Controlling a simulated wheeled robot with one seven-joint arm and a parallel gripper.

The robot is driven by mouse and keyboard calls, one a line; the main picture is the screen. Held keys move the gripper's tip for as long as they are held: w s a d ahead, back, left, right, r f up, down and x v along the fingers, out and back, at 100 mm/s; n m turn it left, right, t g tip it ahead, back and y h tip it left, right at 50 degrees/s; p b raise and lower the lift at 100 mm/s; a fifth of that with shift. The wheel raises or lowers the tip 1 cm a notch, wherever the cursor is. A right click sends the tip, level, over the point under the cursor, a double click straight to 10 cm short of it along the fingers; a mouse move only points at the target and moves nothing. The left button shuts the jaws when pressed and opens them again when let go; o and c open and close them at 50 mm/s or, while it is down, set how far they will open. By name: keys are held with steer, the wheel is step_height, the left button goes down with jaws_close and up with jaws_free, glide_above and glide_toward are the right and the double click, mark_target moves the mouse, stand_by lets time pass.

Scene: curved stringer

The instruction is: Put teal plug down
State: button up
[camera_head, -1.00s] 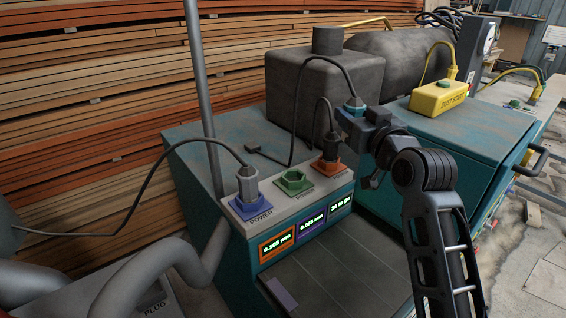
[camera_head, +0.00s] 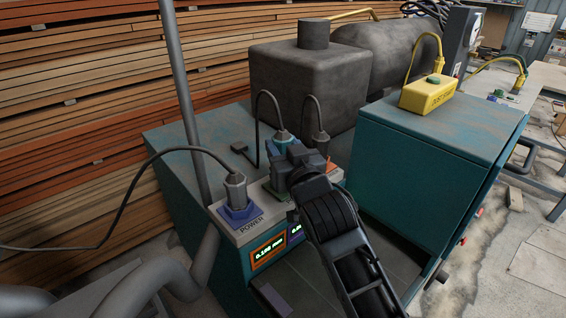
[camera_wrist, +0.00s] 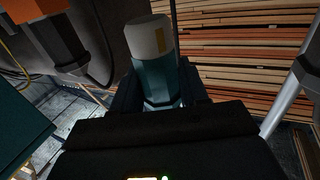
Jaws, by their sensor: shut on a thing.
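The teal plug (camera_head: 282,139) is held between the fingers of my gripper (camera_head: 284,152), over the panel's middle. In the wrist view, the teal plug (camera_wrist: 157,82), with a pale grey end, sits between the dark fingers. My gripper hides most of the green socket (camera_head: 270,187) in the head view. I cannot tell whether the plug touches anything below it.
A grey plug (camera_head: 236,187) stands in the blue-purple POWER socket to the left. A dark plug (camera_head: 321,143) stands by the orange socket (camera_head: 331,167) to the right. A teal cabinet (camera_head: 430,165) carries a yellow box (camera_head: 428,95). A grey pole (camera_head: 180,100) rises at left.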

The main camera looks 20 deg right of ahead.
step_height(320, 180, down, 4)
steer(key=shift+a+f, duration=0.1)
steer(key=shift+f, duration=0.05)
jaws_close()
steer(key=o, duration=1.1)
jaws_free()
steer(key=s, duration=0.4)
steer(key=s+b, duration=0.1)
steer(key=s, duration=0.3)
steer(key=s+a, duration=0.1)
steer(key=s, duration=0.3)
steer(key=shift+b, duration=0.4)
steer(key=shift+s, duration=0.1)
